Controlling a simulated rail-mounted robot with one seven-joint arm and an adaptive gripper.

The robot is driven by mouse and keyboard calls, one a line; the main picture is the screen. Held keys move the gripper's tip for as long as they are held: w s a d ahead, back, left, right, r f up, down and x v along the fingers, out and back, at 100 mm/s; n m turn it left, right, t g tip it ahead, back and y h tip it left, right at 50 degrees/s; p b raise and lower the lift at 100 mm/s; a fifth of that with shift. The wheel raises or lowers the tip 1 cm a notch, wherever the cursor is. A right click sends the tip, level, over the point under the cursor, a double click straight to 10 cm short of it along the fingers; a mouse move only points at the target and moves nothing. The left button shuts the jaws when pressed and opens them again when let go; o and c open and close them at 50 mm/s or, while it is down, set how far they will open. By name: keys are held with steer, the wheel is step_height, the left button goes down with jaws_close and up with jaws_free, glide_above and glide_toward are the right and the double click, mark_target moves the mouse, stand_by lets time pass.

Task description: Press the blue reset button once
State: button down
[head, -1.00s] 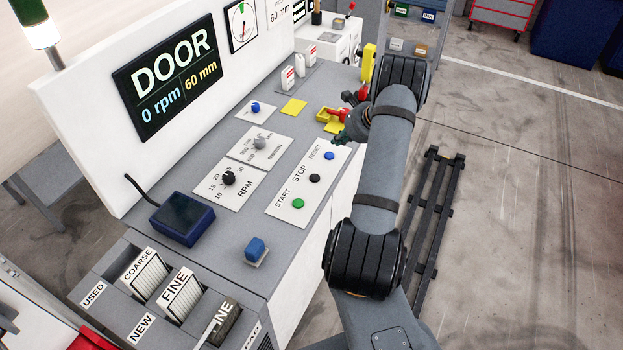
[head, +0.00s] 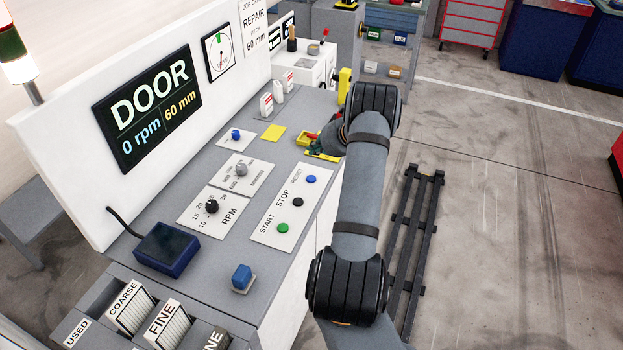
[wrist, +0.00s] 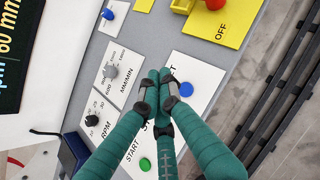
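The blue reset button (head: 311,179) sits on a white panel (head: 263,236) marked START, STOP and RESET. It is at the far end, beyond the black stop button (head: 297,202) and the green start button (head: 283,228). In the wrist view the reset button (wrist: 187,90) is just right of the fingertips of my gripper (wrist: 161,84). Its teal fingers are drawn together with nothing between them. They cover the stop button and part of the lettering. I cannot tell their height above the panel. In the head view my arm hides most of the gripper.
A grey knob (head: 241,169) and a black RPM knob (head: 211,206) lie left of the panel. A red knob (wrist: 215,3) stands on a yellow OFF plate (wrist: 221,25). A blue block (head: 241,277) sits nearer.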

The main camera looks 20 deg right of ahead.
mark_target(314, 179)
step_height(314, 179, down, 9)
steer(key=b, duration=0.6)
steer(key=shift+a+r+b, duration=0.1)
steer(key=shift+r+b, duration=0.1)
steer(key=shift+b, duration=0.2)
steer(key=shift+f, duration=0.2)
stand_by(0.8)
steer(key=shift+f+b, duration=0.25)
steer(key=shift+b, duration=0.3)
steer(key=shift+f+b, duration=0.4)
stand_by(0.4)
steer(key=shift+s+r, duration=0.1)
steer(key=shift+r+p, duration=0.55)
steer(key=shift+r, duration=0.15)
steer(key=shift+r+p, duration=1.9)
steer(key=shift+r, duration=0.65)
